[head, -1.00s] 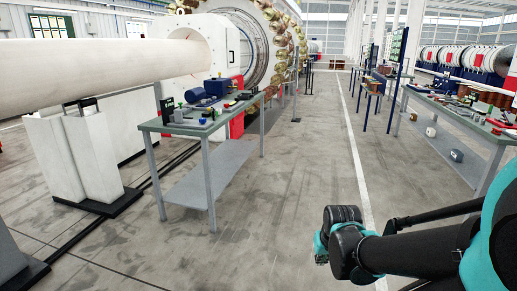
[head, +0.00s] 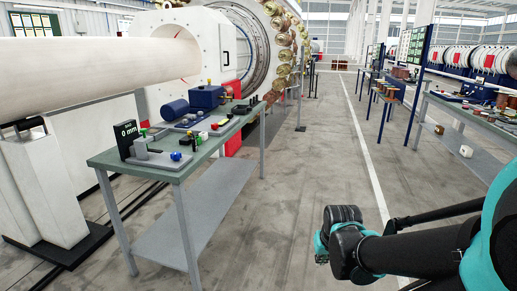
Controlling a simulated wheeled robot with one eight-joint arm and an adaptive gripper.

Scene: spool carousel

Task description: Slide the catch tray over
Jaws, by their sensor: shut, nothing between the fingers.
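I cannot single out the catch tray for certain. A green-topped workbench (head: 110,158) stands at left of centre and bears several small things. A flat dark piece (head: 226,128) with red and yellow parts lies near its right edge, too small to tell if it is a tray. A black "0 mm" display (head: 127,140) stands upright at the near left corner, beside a grey fixture and a blue knob (head: 175,156). A blue box (head: 207,97) and a blue cylinder lie farther back. My arm is folded at the lower right, apart from the bench; its fingers do not show.
A large white tube and its white stand (head: 42,190) are left of the bench. The spool carousel (head: 285,45) stands behind it. Another cluttered bench (head: 430,95) is at the right. The grey floor between the benches is clear.

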